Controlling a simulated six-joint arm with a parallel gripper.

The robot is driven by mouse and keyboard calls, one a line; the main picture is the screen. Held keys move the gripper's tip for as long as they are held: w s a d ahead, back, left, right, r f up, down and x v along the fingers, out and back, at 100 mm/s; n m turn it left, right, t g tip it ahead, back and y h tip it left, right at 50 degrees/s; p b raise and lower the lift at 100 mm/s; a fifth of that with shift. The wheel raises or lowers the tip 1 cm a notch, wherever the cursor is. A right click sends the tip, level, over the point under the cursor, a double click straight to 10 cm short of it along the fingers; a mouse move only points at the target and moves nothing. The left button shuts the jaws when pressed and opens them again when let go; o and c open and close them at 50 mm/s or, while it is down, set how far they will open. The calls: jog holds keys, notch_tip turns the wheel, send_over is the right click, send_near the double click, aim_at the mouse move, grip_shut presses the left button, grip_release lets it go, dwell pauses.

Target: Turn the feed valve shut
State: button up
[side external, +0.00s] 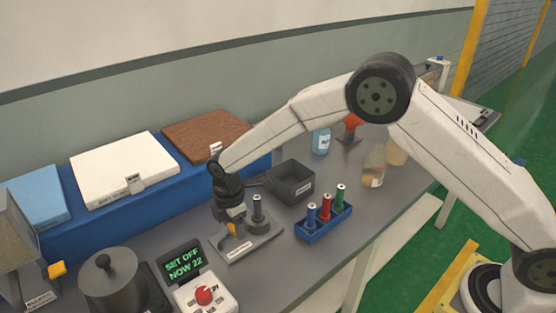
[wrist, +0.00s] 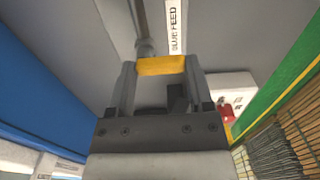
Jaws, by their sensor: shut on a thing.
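My gripper (side external: 232,219) is down at a grey stand (side external: 262,240) with an upright post, near the middle of the table. In the wrist view, my gripper (wrist: 160,75) is shut on a yellow handle (wrist: 161,66), which spans between its two fingers. A grey pipe (wrist: 143,22) runs from the handle, beside a white label (wrist: 175,30) reading "GLUE FEED". I take the handle to be the feed valve's. A little of the yellow handle (side external: 232,229) shows in the side view; the fingers and wrist hide the rest of the valve.
A control box with a red knob (side external: 204,295), a display (side external: 184,264) reading "SET OFF NOW 22" and a lidded pot (side external: 110,283) stand at the front. A blue rack (side external: 323,228) and a dark bin (side external: 291,187) are to the right. Mattress-like slabs (side external: 124,168) lie behind on a blue bench.

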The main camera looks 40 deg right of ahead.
aim_at(233, 227)
dwell(0.3)
jog(key=o, duration=1.3)
jog(key=shift+c, duration=0.2)
jog(key=shift+r, duration=0.15)
jog(key=shift+r, duration=3.8)
jog(key=s+d+r+m+t, duration=0.1)
jog(key=s+d+m+t, duration=0.1)
jog(key=s+d+m, duration=1.6)
jog(key=s+d, duration=0.1)
jog(key=s, duration=0.3)
jog(key=shift+s+d+t, duration=0.15)
jog(key=shift+d+t, duration=0.1)
jog(key=shift+t, duration=0.05)
